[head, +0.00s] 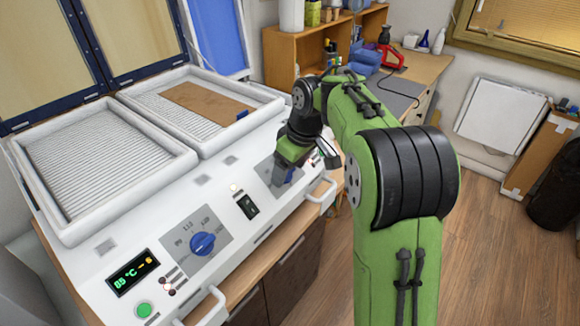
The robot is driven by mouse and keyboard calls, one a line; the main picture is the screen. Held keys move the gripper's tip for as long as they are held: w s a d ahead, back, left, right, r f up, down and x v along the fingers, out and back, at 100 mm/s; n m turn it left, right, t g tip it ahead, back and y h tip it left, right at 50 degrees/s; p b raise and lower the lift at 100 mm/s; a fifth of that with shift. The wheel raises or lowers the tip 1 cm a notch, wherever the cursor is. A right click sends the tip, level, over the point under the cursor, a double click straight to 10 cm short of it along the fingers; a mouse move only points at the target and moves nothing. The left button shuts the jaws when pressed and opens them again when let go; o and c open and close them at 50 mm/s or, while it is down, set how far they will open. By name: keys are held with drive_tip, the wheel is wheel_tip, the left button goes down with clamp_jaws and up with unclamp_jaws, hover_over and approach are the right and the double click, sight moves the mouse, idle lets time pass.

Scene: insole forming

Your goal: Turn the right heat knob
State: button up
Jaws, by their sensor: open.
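The white forming machine (105,250) stands at the left with its two lids up. Its right heat knob (290,176) is blue and sits on a grey dial plate on the sloped front panel. My gripper (283,173) is pointed down at this plate, with its fingers at or around the knob. It hides much of the knob and dial, so I cannot tell whether the fingers touch it. The gripper is open. The left heat knob (203,243) is blue and in full view on its own dial plate.
A green-lit display (131,272) and a green button (145,310) are at the panel's lower left. White handles (322,190) stick out along the front edge. A brown sheet (207,103) lies in the right tray. A wooden workbench (420,70) stands behind. The floor (500,250) at right is clear.

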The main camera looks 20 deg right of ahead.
drive_tip(key=p+v, duration=0.6)
drive_tip(key=v, duration=0.9)
drive_tip(key=shift+r, duration=0.4)
drive_tip(key=shift+d, duration=0.1)
drive_tip(key=shift+s, duration=0.1)
drive_tip(key=s+a+m, duration=0.2)
drive_tip(key=s+a, duration=0.2)
drive_tip(key=s, duration=0.3)
drive_tip(key=s+d+f+m+t+h, duration=0.1)
drive_tip(key=s+f, duration=0.3)
drive_tip(key=s, duration=0.5)
drive_tip(key=s+d+f+m+t, duration=0.1)
drive_tip(key=s+f+m+t, duration=0.1)
drive_tip(key=s, duration=0.7)
drive_tip(key=shift+f+m+h+b, duration=0.35)
drive_tip(key=shift+f+m, duration=0.5)
drive_tip(key=shift+m, duration=0.35)
